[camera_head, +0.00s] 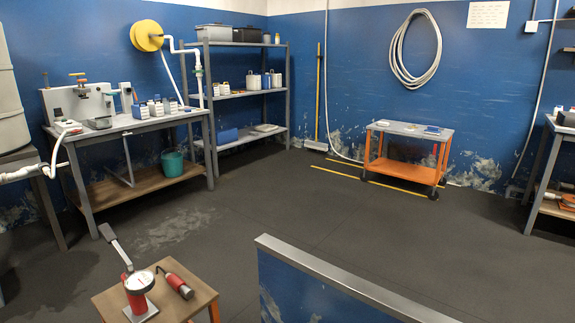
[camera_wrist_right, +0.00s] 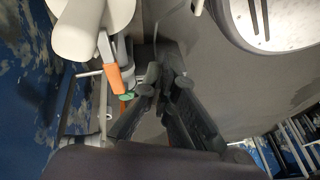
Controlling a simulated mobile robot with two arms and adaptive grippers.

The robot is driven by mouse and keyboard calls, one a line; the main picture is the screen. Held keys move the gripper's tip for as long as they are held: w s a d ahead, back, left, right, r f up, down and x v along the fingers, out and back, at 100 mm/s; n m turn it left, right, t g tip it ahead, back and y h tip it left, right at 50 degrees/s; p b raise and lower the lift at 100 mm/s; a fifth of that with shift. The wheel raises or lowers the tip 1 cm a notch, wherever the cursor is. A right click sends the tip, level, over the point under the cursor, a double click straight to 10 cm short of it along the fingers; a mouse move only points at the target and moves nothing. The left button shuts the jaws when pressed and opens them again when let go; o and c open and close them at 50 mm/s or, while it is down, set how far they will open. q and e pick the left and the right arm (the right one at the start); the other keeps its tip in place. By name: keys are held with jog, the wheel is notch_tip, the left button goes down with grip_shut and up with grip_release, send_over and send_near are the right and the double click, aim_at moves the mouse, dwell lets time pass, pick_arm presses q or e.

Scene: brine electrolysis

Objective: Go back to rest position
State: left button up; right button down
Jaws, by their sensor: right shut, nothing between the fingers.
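My right gripper (camera_wrist_right: 165,75) shows in the right wrist view. Its dark fingers are shut with nothing between them. A thick white pipe (camera_wrist_right: 85,30) and an orange lever (camera_wrist_right: 115,72) are left of the fingers; I see no contact with them. Neither of my grippers shows in the head view, and my left gripper is in no view.
In the head view, a workbench (camera_head: 140,121) with apparatus stands left, beside a grey shelf rack (camera_head: 235,91). An orange cart (camera_head: 400,168) stands at the back wall. A small table (camera_head: 195,293) and a low blue partition (camera_head: 330,271) are in front. The middle floor (camera_head: 230,215) is clear.

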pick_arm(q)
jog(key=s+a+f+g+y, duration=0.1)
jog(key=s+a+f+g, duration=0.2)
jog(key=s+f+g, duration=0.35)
pick_arm(e)
jog(key=s+d+r+m+t+h, duration=0.2)
jog(key=s+d+r+m+h, duration=0.25)
jog(key=s+d+m, duration=0.2)
pick_arm(q)
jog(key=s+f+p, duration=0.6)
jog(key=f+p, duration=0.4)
jog(key=p, duration=0.8)
pick_arm(e)
jog(key=s+f+g, duration=0.1)
jog(key=s+f, duration=0.3)
jog(key=f, duration=0.8)
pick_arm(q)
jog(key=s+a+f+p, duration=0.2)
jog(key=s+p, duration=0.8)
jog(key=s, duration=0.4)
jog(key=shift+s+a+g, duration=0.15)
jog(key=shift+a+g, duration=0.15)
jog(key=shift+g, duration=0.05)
pick_arm(e)
jog(key=s+d+f+n+g, duration=0.1)
jog(key=s+d, duration=0.2)
jog(key=s, duration=1.2)
jog(key=shift+d+f, duration=0.2)
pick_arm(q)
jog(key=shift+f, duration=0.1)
